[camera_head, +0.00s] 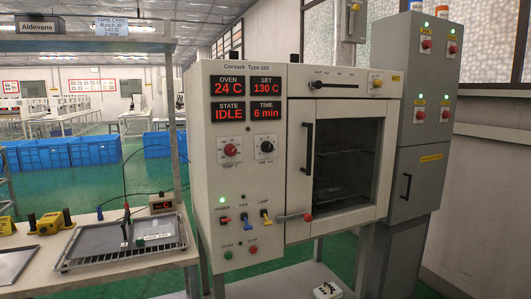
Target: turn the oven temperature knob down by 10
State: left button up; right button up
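The set display (266,85) reads SET 130 C. The oven display (228,86) reads 24 C, the state display (229,112) IDLE and the time display (266,112) 6 min. A dark timer knob (267,147) is right of the temperature knob. Neither gripper shows in the head view, and nothing touches the knob.
A bench with a tray (150,245) stands left, under a shelf with a cure card (111,26). A grey cabinet (425,130) stands right. A small white object (327,290) is at the bottom edge.

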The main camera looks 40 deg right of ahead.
aim_at(230, 150)
jog(key=z, duration=1.25)
